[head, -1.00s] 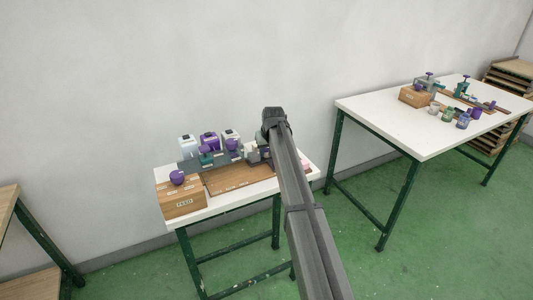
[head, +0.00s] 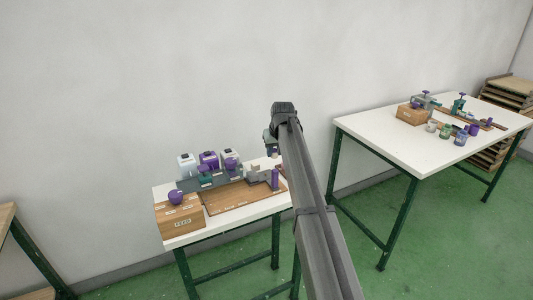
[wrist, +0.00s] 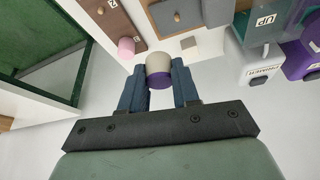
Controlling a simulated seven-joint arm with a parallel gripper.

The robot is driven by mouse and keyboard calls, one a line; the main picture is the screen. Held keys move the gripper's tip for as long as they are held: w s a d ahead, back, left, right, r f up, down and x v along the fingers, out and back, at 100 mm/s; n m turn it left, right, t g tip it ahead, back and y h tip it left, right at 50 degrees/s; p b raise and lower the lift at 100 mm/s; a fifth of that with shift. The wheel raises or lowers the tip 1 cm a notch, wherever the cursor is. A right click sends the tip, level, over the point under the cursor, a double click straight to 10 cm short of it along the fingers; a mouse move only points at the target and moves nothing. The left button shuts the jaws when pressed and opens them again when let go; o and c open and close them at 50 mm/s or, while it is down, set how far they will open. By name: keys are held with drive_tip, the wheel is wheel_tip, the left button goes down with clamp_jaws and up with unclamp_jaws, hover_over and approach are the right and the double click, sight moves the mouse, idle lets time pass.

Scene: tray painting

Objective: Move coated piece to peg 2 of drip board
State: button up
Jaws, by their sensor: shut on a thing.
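My gripper (wrist: 158,68) is shut on a short round piece (wrist: 158,63) with a cream body and a purple end. In the wrist view its blue fingers press on the piece's two sides. A brown board (wrist: 124,20) lies at the upper left of that view, with a small wooden peg and a label that seems to read 2. I take it for the drip board. A pink piece (wrist: 126,46) is at its edge. The held piece appears apart from the board. In the head view my gripper (head: 282,112) is over the near table's right end, and the piece is hidden.
A wooden FEED box (head: 180,222) with a purple ball, several bottles and a brown tray (head: 236,198) stand on the near white table (head: 200,236). A second table (head: 400,145) is at right.

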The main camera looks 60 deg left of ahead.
drive_tip(key=w+d+f, duration=0.1)
drive_tip(key=w, duration=0.1)
drive_tip(key=w+d+f, duration=0.1)
drive_tip(key=w, duration=0.1)
drive_tip(key=w+d+f, duration=0.1)
drive_tip(key=w, duration=0.2)
drive_tip(key=shift+d+f, duration=0.3)
drive_tip(key=shift+f, duration=2.35)
drive_tip(key=shift+f, duration=0.55)
drive_tip(key=o, duration=1.1)
drive_tip(key=c, duration=0.3)
drive_tip(key=shift+c, duration=0.2)
drive_tip(key=shift+r, duration=3)
